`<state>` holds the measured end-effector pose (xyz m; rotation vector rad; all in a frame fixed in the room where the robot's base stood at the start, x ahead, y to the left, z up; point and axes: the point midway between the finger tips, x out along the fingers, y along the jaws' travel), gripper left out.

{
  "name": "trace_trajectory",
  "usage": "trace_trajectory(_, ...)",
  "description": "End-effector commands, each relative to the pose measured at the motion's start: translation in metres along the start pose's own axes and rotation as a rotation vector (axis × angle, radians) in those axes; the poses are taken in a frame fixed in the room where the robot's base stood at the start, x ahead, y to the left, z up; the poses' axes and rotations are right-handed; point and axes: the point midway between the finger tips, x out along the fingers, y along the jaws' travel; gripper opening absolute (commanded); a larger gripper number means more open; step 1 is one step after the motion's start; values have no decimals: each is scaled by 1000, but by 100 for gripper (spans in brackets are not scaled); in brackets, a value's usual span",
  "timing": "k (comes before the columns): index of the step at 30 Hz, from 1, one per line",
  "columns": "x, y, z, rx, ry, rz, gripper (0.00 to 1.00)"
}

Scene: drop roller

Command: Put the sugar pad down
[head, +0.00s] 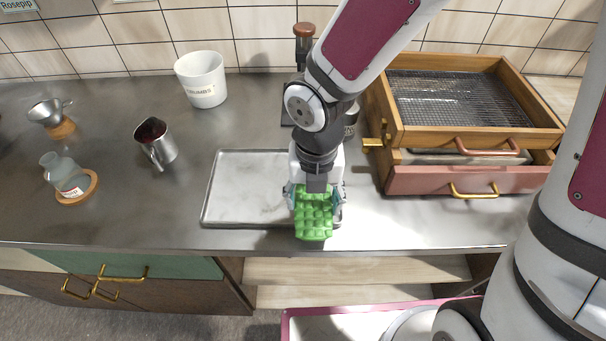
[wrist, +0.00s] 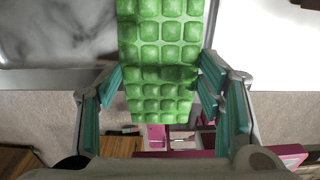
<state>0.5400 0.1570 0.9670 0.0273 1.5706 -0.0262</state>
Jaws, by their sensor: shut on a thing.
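My gripper (head: 314,196) is shut on a green, bumpy, quilted pad, the sugar pad (head: 314,221). It holds the pad over the right front part of a grey metal tray (head: 235,190) on the counter. In the wrist view the sugar pad (wrist: 162,60) hangs between the teal-lined fingers of my gripper (wrist: 165,90) and shows a crease across its middle. The pad's lower end reaches near the counter's front edge. I cannot tell whether it touches the tray.
A wooden rack with a wire mesh (head: 455,98) and pink drawer (head: 455,181) stands at the right. A white crumbs bucket (head: 202,80), metal jug (head: 157,143), glass flask (head: 66,175) and funnel (head: 48,112) stand left. The tray's left part is bare.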

Motion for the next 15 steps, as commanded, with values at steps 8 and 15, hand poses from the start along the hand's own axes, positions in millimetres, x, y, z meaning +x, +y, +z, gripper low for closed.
trace_trajectory(8,6,14,62,1,0,0,27)
trace_trajectory(15,9,19,86,0,0,-1,27)
